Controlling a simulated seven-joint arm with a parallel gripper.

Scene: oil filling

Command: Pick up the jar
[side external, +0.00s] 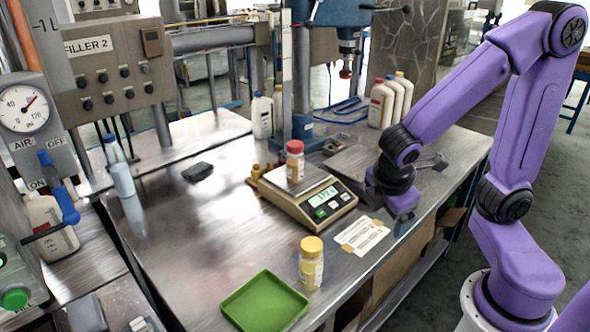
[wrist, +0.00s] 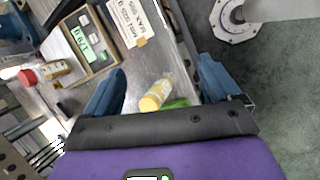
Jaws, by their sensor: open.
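A jar with a yellow cap (side external: 312,262) stands upright on the metal table, just right of the green tray. It also shows in the wrist view (wrist: 155,96), between my fingers in the picture but farther off. A second jar, with a red cap (side external: 295,162), stands on the scale's pan; it shows at the left of the wrist view (wrist: 50,71). My gripper (side external: 405,222) is open and empty near the table's right edge, right of the scale and apart from both jars. Its two blue fingers spread apart in the wrist view (wrist: 162,66). Its fingertips are hard to make out from the side.
The green tray (side external: 264,303) is at the front edge. White bottles (side external: 383,104) and a drill-like machine stand behind. The table's middle left is mostly clear.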

